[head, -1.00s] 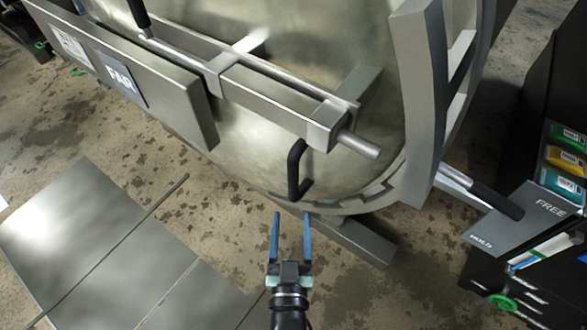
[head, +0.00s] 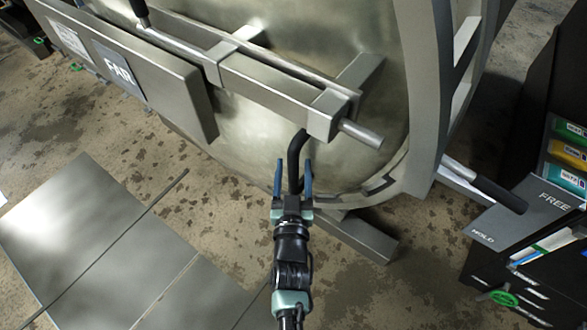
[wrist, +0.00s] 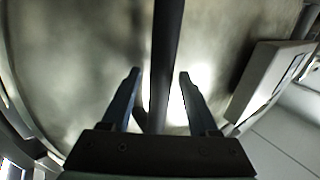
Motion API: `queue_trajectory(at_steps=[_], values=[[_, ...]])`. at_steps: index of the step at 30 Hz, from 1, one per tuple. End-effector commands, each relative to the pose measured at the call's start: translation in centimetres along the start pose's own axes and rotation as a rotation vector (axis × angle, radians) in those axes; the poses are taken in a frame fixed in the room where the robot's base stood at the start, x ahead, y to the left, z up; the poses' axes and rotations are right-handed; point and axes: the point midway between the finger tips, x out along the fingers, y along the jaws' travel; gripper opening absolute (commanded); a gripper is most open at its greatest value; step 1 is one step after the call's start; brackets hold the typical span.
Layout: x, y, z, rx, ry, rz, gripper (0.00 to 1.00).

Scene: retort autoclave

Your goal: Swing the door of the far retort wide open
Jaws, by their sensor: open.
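The far retort's door (head: 260,130) is a large round metal door with a sign reading "FAR" (head: 117,69) on a plate at its left. A sliding bolt bar (head: 270,88) crosses its face. A black bent door handle (head: 294,150) hangs below the bar's right end. My gripper (head: 294,170) is open, with its two blue fingers on either side of the handle. In the wrist view the dark handle bar (wrist: 167,55) runs between the open fingers (wrist: 158,78), with gaps on both sides. The lower part of the handle is partly hidden by my gripper.
A lever with a black grip (head: 497,193) sticks out at the right beside a panel marked "FREE" and "HOLD" (head: 520,215). A dark cabinet with coloured labels (head: 570,150) stands at the far right. Grey floor plates (head: 90,240) lie at lower left.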

Motion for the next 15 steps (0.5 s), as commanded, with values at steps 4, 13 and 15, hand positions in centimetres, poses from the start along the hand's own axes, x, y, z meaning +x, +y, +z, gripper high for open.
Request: queue_trajectory(at_steps=[4,13,15], values=[[-0.03,0.0,0.01,0.0,0.0,0.0,0.44],[-0.05,0.0,0.02,0.0,0.0,0.0,0.0],[-0.05,0.01,0.01,0.0,0.0,0.0,0.0]])
